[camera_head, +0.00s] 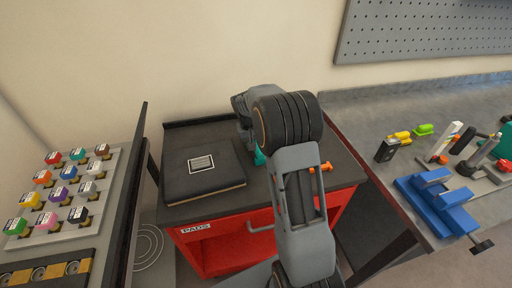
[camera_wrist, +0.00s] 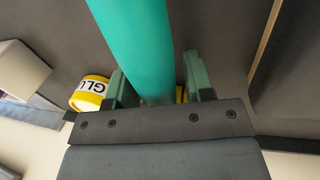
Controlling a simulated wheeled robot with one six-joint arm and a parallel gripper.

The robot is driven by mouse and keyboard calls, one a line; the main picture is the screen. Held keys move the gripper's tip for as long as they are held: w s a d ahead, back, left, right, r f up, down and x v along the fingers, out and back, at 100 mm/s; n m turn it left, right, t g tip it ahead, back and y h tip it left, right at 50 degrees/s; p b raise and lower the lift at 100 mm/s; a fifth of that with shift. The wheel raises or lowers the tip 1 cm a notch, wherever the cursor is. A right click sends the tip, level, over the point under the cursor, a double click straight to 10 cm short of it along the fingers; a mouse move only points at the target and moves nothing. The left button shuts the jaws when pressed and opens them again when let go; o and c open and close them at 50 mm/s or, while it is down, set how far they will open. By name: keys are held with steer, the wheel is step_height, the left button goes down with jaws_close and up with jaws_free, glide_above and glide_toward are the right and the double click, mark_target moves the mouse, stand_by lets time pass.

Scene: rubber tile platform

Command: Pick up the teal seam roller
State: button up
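The teal seam roller (camera_head: 260,158) shows in the head view only as a small teal patch beside my arm, above the dark top of the red cart; the arm hides the rest. In the wrist view its thick teal handle (camera_wrist: 135,40) runs from the top edge down between the two fingers of my gripper (camera_wrist: 160,88). The fingers are apart. A gap shows between the handle and the right finger, while the handle's left edge is close to or overlaps the left finger. Contact on the left cannot be told.
The red cart (camera_head: 229,252) carries a black flat case (camera_head: 203,170) and an orange item (camera_head: 320,168). A yellow-and-white container (camera_wrist: 90,93) lies left of the fingers in the wrist view. A bench with a blue vise (camera_head: 438,203) stands right, a rack of coloured blocks (camera_head: 60,190) left.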

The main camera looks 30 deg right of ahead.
steer(key=c, duration=0.7)
jaws_close()
steer(key=shift+r, duration=0.15)
